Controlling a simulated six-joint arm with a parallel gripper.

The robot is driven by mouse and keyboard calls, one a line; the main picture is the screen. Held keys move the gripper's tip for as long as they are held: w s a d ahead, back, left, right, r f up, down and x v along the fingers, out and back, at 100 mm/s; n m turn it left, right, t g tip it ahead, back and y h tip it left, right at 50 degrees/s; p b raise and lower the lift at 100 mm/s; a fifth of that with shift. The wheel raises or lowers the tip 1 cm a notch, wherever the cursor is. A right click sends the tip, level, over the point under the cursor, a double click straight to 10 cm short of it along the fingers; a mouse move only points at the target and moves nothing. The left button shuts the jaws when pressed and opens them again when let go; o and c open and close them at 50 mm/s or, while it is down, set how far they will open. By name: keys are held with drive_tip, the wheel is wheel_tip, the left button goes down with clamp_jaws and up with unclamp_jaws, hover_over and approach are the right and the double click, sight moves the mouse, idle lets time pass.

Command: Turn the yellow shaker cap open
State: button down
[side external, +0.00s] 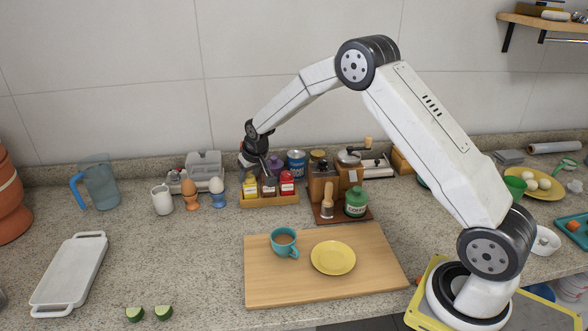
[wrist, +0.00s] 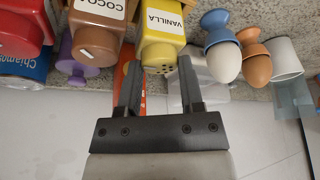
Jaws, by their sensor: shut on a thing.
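The yellow shaker (side external: 250,188) stands in a wooden caddy (side external: 270,201) on the counter, at its left end. In the wrist view, its yellow cap (wrist: 160,52) shows small holes in its top, and the body carries a VANILLA label (wrist: 164,16). My gripper (wrist: 159,60) has one finger on each side of this cap and is shut on it. In the side view my gripper (side external: 262,170) reaches down over the caddy, and the contact with the cap is too small to make out. I cannot tell how far the cap is turned.
A brown COCOA shaker (wrist: 97,30) and a red shaker (side external: 287,183) stand close beside it. A purple-capped container (side external: 274,164) and a blue can (side external: 296,162) stand behind. Egg cups (side external: 191,196) are left of the caddy. The cutting board (side external: 262,292) holds a mug and plate.

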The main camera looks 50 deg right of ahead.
drive_tip(key=shift+n+y, duration=0.4)
drive_tip(key=shift+n, duration=0.6)
idle(1.8)
drive_tip(key=shift+c, duration=2.4)
unclamp_jaws()
drive_tip(key=shift+s+r, duration=0.1)
drive_tip(key=shift+r, duration=0.05)
drive_tip(key=v, duration=0.7)
drive_tip(key=shift+r, duration=0.25)
drive_tip(key=shift+s, duration=0.15)
